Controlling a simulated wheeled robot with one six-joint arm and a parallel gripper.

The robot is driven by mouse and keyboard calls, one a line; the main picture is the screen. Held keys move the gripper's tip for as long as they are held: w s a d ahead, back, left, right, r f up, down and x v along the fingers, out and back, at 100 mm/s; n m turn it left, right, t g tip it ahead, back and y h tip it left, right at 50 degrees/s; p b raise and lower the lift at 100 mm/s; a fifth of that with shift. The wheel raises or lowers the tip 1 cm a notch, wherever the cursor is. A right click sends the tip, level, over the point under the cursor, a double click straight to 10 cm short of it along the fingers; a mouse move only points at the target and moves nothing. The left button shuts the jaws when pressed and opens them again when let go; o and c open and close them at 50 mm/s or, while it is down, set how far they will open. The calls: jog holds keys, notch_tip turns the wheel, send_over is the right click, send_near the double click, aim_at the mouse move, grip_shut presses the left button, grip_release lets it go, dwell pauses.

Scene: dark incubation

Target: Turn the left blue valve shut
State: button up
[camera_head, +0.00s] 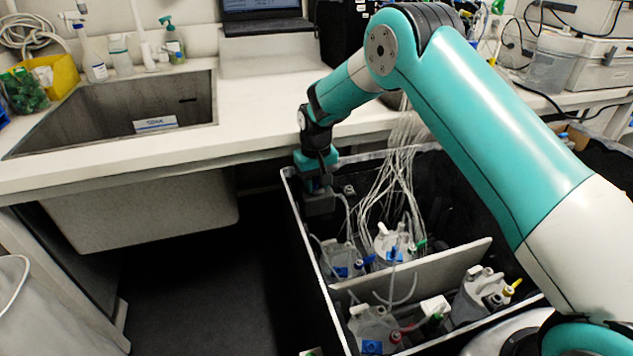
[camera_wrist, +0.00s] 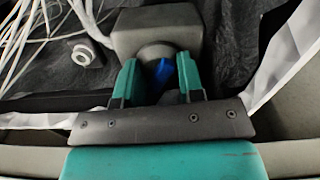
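A blue valve handle (camera_wrist: 163,72) sits on a round grey fitting (camera_wrist: 156,54) on the front of a grey block (camera_wrist: 157,30) in the wrist view. My gripper (camera_wrist: 157,75) has its two teal fingers apart, one on each side of the blue handle. A gap shows on the left of the handle; the right finger is very close to it, and I cannot tell whether they touch. In the head view my gripper (camera_head: 319,180) points down over the grey block (camera_head: 320,204) at the crate's left wall. The blue handle is hidden there.
The black crate with a white rim (camera_head: 301,240) holds several clear bottles (camera_head: 392,240) with coloured fittings, a divider (camera_head: 440,268) and bundled pale tubing (camera_head: 398,150). The bench (camera_head: 262,105) with a sink (camera_head: 130,110) stands behind and left. Open floor (camera_head: 215,290) lies left.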

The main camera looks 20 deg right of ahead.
aim_at(316, 182)
grip_shut()
dwell(1.0)
jog(key=shift+o, duration=2)
grip_release()
notch_tip(316, 182, up, 18)
jog(key=shift+f, duration=0.25)
